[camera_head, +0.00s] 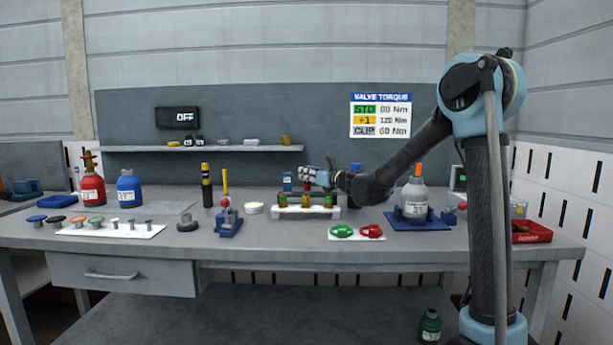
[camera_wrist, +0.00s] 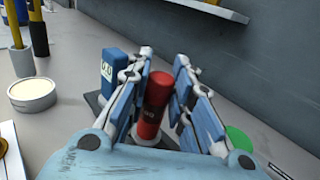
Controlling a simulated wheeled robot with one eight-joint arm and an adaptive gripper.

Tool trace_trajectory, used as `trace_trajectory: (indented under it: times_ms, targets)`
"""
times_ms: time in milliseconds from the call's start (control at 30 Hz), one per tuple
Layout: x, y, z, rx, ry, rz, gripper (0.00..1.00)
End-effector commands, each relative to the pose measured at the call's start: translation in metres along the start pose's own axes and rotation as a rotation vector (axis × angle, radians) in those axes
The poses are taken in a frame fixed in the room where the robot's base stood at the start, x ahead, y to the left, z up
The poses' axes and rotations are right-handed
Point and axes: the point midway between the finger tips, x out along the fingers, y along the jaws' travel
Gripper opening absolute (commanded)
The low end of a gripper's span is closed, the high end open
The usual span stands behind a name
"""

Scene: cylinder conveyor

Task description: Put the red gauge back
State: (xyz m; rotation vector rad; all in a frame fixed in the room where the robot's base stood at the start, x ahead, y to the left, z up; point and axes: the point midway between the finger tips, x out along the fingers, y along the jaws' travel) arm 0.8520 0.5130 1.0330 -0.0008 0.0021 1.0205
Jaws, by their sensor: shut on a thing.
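The red gauge (camera_wrist: 153,105) is a red cylinder standing nearly upright between the fingers of my gripper (camera_wrist: 160,85) in the wrist view. My gripper is shut on it. In the head view my gripper (camera_head: 318,177) is over the white rack (camera_head: 307,213) at the middle of the bench, and the red gauge (camera_head: 306,188) shows below the fingers. The gauge's lower end is at a pale base in the wrist view; I cannot tell whether it is seated in it. A blue block (camera_wrist: 115,68) with a white label stands behind the left finger.
A green round top (camera_wrist: 238,140) is right of the fingers. A pale tub (camera_wrist: 32,94) is at left. In the head view, a blue stand with red knob (camera_head: 229,217) is left of the rack; green and red valve handles (camera_head: 343,231) lie right. A shelf (camera_head: 200,149) is behind.

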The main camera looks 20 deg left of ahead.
Motion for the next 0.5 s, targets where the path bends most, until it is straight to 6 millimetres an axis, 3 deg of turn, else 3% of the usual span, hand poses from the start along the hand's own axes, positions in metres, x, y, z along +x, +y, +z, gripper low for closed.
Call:
trace_trajectory:
  times_ms: [267, 300, 367, 500]
  targets:
    - [0.0001, -0.0001, -0.0057, 0.000, 0.000, 0.000, 0.00]
    - [0.0001, -0.0001, -0.0053, 0.000, 0.000, 0.000, 0.29]
    - [0.0001, -0.0001, -0.0053, 0.000, 0.000, 0.000, 0.43]
    - [0.0000, 0.0000, -0.0052, 0.000, 0.000, 0.000, 0.44]
